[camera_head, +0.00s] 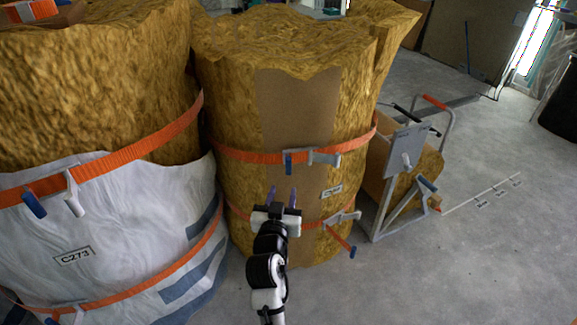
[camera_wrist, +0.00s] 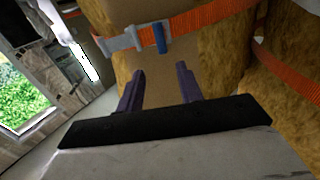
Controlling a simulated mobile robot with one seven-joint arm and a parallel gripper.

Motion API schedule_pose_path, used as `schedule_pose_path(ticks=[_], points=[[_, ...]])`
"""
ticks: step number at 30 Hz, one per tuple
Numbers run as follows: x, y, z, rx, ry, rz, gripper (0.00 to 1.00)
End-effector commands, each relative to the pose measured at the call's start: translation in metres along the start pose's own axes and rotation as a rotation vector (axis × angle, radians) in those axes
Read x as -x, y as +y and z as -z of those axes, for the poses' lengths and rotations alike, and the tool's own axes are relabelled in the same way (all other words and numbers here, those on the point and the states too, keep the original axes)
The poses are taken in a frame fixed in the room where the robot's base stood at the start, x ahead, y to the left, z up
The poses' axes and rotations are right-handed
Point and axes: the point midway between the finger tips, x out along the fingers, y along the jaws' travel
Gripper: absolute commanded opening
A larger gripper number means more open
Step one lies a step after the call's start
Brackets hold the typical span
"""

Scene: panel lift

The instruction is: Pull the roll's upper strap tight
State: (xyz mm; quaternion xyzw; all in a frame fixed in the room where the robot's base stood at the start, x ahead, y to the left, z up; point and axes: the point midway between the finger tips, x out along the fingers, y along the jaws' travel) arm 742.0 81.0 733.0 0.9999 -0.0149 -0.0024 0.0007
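The roll (camera_head: 235,110) is a tall bale of yellow-brown insulation with a brown cardboard strip down its front. Its upper strap (camera_head: 245,157) is an orange band around it, with a grey buckle (camera_head: 323,158) and a short blue-ended tail (camera_head: 289,161). In the wrist view the upper strap (camera_wrist: 205,17) crosses the top, with the buckle (camera_wrist: 125,41) and blue tail (camera_wrist: 160,38) ahead of my fingers. My gripper (camera_head: 282,194) is below the upper strap, in front of the roll. Its two purple fingers (camera_wrist: 160,90) stand apart with nothing between them.
The roll's lower orange strap has a grey buckle (camera_head: 342,217) and a hanging blue-ended tail (camera_head: 352,251). A white-wrapped roll labelled C273 (camera_head: 110,230) stands close at the left. A grey-framed cart (camera_head: 395,185) stands at the right. Concrete floor (camera_head: 480,240) is clear beyond it.

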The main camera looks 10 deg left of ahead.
Motion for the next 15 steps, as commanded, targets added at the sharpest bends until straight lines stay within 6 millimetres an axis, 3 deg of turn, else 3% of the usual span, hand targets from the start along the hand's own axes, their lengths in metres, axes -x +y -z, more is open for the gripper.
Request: schedule_pose_path(ticks=[15], points=[[-0.101, -0.002, 0.005, -0.002, 0.004, 0.004, 0.36]])
